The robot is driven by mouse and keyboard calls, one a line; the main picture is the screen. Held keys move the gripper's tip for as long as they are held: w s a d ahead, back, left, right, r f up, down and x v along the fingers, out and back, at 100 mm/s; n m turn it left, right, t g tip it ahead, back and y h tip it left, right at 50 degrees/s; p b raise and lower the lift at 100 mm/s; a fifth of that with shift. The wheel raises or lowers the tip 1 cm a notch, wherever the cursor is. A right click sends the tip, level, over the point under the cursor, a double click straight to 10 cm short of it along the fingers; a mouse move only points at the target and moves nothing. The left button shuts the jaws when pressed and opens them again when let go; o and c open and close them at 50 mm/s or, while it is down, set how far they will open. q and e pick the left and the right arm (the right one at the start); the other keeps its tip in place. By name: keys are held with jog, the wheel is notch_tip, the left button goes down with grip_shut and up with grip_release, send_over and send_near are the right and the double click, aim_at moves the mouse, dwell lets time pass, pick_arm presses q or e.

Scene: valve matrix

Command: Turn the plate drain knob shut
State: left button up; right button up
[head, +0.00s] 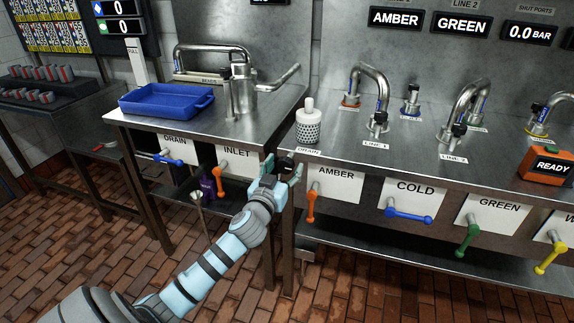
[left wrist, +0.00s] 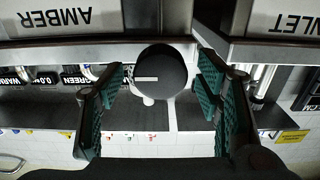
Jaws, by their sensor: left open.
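The black round drain knob (head: 286,162) sits at the left front corner of the right counter, beside a DRAIN label (head: 308,152). In the left wrist view the knob (left wrist: 162,72) shows large and face-on, with a small pale mark across it. My left gripper (head: 282,170) is open at the knob, with a finger on either side. In the left wrist view its green-padded fingers (left wrist: 158,100) stand apart from the knob, with a gap on both sides. Its depth along the knob is hard to tell. My right gripper is not in view.
An orange AMBER lever (head: 311,205) is close to the right of my gripper, and an INLET lever (head: 222,180) is to the left. A blue tray (head: 165,101) lies on the left counter.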

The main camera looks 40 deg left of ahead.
pick_arm(q)
jog(key=shift+x, duration=1.15)
jog(key=c, duration=1.2)
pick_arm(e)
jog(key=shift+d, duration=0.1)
